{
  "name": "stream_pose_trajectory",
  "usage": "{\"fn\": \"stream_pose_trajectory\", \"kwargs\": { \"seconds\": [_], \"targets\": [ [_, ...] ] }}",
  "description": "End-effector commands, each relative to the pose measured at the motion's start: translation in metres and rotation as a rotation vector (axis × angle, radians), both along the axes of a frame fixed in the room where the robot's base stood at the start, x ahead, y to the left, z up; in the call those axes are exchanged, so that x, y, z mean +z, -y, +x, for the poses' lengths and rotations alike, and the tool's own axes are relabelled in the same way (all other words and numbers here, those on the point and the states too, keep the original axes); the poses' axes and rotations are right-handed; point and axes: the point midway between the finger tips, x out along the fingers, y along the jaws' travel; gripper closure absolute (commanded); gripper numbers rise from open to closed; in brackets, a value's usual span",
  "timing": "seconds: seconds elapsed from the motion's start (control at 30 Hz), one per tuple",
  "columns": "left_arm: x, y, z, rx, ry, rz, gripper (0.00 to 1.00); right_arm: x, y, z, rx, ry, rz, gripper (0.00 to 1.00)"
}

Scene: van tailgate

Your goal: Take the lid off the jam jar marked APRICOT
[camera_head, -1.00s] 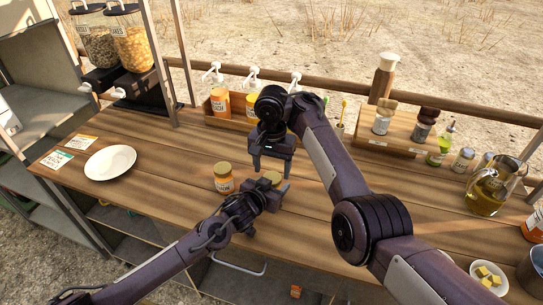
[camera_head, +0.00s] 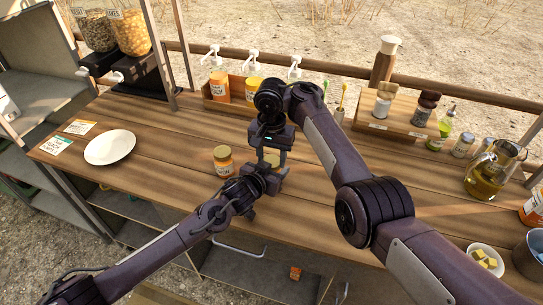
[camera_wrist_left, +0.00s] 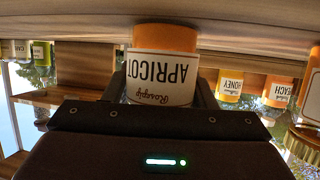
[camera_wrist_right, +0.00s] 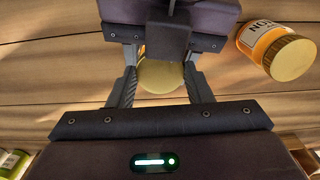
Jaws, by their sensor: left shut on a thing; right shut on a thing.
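The jam jar marked APRICOT (camera_wrist_left: 163,68) shows upside down in the left wrist view, with orange contents and a white label. My left gripper (camera_head: 268,178) is shut on its body, low over the counter. In the head view the jar (camera_head: 271,154) is mostly hidden by both grippers. My right gripper (camera_head: 277,160) points down from above and is shut on the jar's round gold lid (camera_wrist_right: 160,76). Whether the lid is still seated on the jar cannot be told.
A second gold-lidded jar (camera_head: 223,161) stands close left of the grippers; its label starts "NO" in the right wrist view (camera_wrist_right: 275,50). A white plate (camera_head: 110,147) lies further left. A wooden rack (camera_head: 398,117) stands back right. The front counter between is mostly clear.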

Motion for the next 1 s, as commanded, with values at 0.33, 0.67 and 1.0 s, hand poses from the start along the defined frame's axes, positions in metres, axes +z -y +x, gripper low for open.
{"fn": "stream_pose_trajectory", "kwargs": {
  "seconds": [0.33,0.67,1.0],
  "targets": [
    [0.0013,0.0005,0.0003,-0.001,0.002,-0.002,1.00,0.0003,0.0002,-0.0001,0.282,0.000,0.000,0.82],
    [0.0013,0.0005,0.0003,-0.001,0.002,-0.002,1.00,0.0004,0.0001,0.0000,0.278,0.000,0.000,0.36],
    [0.0013,0.0006,0.0003,-0.001,0.002,-0.001,1.00,0.0069,-0.0014,0.0001,0.278,0.001,0.004,0.33]
  ]
}}
